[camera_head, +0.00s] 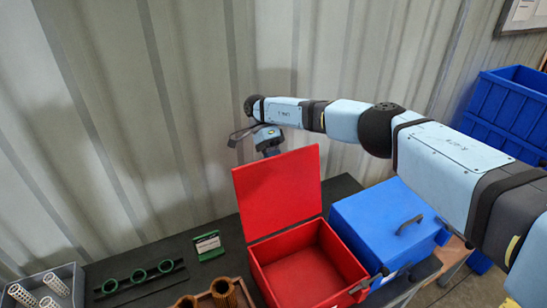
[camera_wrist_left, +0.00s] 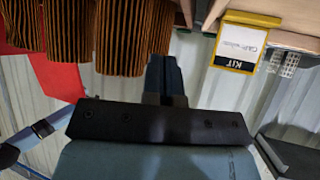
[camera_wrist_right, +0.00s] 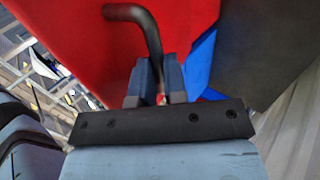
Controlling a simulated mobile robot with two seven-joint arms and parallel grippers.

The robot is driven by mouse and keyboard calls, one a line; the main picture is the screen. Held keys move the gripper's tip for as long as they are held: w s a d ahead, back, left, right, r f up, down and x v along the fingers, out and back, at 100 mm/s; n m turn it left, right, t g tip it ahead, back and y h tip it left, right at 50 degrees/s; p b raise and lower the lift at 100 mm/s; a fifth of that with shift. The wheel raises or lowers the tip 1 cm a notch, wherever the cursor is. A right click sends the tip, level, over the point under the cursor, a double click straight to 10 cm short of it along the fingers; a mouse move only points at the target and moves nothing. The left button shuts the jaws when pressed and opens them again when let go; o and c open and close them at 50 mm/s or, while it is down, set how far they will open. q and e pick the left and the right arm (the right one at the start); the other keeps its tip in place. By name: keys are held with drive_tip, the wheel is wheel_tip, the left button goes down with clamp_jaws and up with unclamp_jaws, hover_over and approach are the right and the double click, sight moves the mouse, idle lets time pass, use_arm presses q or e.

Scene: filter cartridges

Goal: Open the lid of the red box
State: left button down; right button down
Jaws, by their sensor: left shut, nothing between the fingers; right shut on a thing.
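The red box (camera_head: 312,275) stands on the dark table with its top open, and I see into its red interior. Its red lid (camera_head: 278,192) is raised roughly upright at the back edge. My right arm reaches in from the right, and my right gripper (camera_head: 268,148) is behind the lid's top edge, partly hidden by it. In the right wrist view the gripper (camera_wrist_right: 157,82) is shut on a black bent handle (camera_wrist_right: 145,28) against the red lid (camera_wrist_right: 75,40). My left gripper (camera_wrist_left: 165,75) is shut and empty, in the left wrist view only, near brown pleated cartridges (camera_wrist_left: 125,38).
A blue box (camera_head: 375,220) with its lid closed stands right of the red box. Left are green rings (camera_head: 138,275), a small green-framed card (camera_head: 208,246), a brown cartridge holder (camera_head: 205,300) and a grey tray (camera_head: 72,285) with white cylinders. A corrugated wall is close behind.

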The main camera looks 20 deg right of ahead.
use_arm(q)
drive_tip(key=shift+f, duration=0.1)
use_arm(e)
drive_tip(key=shift+s+a+f, duration=0.1)
drive_tip(key=shift+s+f, duration=0.15)
drive_tip(key=shift+f, duration=0.2)
drive_tip(key=c, duration=1.2)
unclamp_jaws()
use_arm(q)
drive_tip(key=shift+w, duration=0.25)
use_arm(e)
drive_tip(key=shift+o, duration=0.2)
drive_tip(key=shift+w, duration=0.2)
use_arm(q)
drive_tip(key=shift+w+r, duration=0.15)
drive_tip(key=shift+r, duration=0.1)
drive_tip(key=shift+s+a+r+p, duration=0.1)
drive_tip(key=shift+s+r+p, duration=0.35)
drive_tip(key=shift+p, duration=0.4)
drive_tip(key=shift+w, duration=0.1)
drive_tip(key=shift+w+r, duration=0.15)
drive_tip(key=shift+w, duration=0.1)
drive_tip(key=shift+w+d+r, duration=0.1)
drive_tip(key=shift+w+d, duration=0.1)
use_arm(e)
wheel_tip(320, 180, up, 20)
